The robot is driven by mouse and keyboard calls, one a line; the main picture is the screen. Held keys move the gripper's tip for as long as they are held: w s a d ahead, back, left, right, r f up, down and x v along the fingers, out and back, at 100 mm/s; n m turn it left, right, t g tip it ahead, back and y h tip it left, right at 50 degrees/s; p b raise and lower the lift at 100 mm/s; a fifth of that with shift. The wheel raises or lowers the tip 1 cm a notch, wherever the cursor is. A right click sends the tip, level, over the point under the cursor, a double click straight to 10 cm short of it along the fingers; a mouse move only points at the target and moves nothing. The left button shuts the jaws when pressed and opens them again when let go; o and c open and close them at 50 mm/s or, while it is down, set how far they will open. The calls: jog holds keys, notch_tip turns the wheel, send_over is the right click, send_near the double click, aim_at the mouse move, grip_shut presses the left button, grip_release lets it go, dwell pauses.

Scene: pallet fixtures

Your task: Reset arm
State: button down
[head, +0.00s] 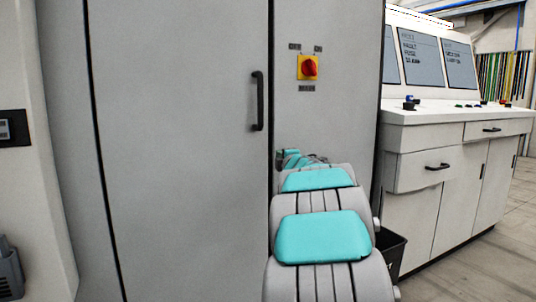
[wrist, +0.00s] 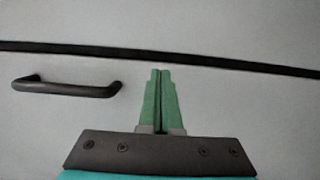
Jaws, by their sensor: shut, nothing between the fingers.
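In the wrist view, my gripper (wrist: 157,75) has two green fingers that lie together, with nothing held between them. Behind it is the grey face of a cabinet, which also fills the middle of the head view (head: 185,150). A dark bar handle (wrist: 66,88) lies to the left of the fingers in the wrist view, apart from them. In the head view the same kind of handle (head: 258,101) stands upright on the cabinet door. My grey and teal arm reaches toward the cabinet there, and its links hide the gripper's fingers.
A red and yellow rotary switch (head: 308,67) is on the cabinet, right of the handle. A white control console (head: 420,165) with screens and drawers stands on the right. A black bin (head: 390,250) sits beside my arm. Open floor (head: 480,265) shows at the lower right.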

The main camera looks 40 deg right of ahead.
jog(key=shift+s+d+f, duration=0.1)
jog(key=shift+s+d, duration=0.35)
jog(key=shift+s, duration=0.25)
jog(key=shift+s+d+f, duration=0.1)
jog(key=shift+s+d, duration=0.35)
jog(key=shift+s, duration=0.3)
jog(key=shift+s+d+f, duration=0.1)
jog(key=shift+s+d, duration=0.35)
jog(key=shift+s, duration=0.25)
jog(key=shift+a, duration=0.1)
